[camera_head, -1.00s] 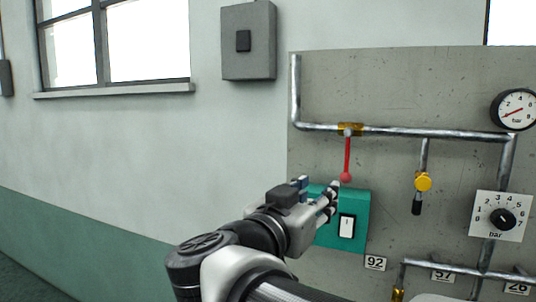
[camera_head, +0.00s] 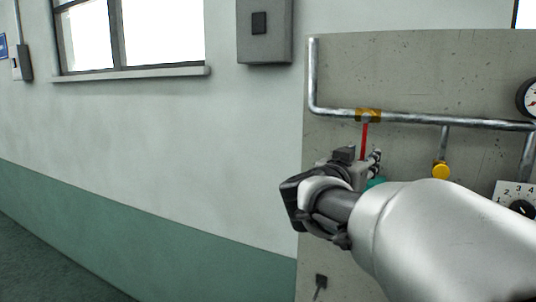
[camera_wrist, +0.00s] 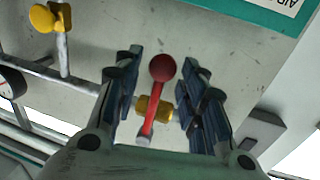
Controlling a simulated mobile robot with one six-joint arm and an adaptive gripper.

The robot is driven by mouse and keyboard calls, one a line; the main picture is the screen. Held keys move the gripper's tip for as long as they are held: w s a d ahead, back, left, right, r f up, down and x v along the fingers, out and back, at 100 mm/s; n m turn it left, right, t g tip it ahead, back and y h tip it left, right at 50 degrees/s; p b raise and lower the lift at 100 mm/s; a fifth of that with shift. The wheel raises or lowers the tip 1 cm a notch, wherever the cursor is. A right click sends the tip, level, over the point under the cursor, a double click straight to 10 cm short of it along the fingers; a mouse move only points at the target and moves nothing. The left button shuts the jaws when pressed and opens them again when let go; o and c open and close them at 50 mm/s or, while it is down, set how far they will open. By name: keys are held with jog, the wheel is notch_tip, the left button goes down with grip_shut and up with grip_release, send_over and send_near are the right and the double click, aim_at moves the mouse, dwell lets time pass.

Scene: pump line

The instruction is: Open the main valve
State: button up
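The main valve seems to be the brass valve body (camera_head: 369,115) on the upper pipe, with a red lever (camera_head: 364,140) hanging straight down from it. The lever's lower end is hidden behind my gripper (camera_head: 375,160) in the head view. In the wrist view, the red lever with its round knob (camera_wrist: 162,68) lies between the two fingers of my gripper (camera_wrist: 161,72). The fingers are open, with a gap visible on both sides of the knob. The brass body (camera_wrist: 154,108) shows behind the lever.
A yellow-handled valve (camera_head: 441,171) hangs to the right; it also shows in the wrist view (camera_wrist: 43,18). A gauge (camera_head: 529,98) and a dial plate (camera_head: 510,192) are farther right.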

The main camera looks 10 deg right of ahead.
jog(key=shift+w+d, duration=0.3)
jog(key=shift+d, duration=0.05)
grip_shut()
dwell(0.3)
jog(key=shift+w+d, duration=0.1)
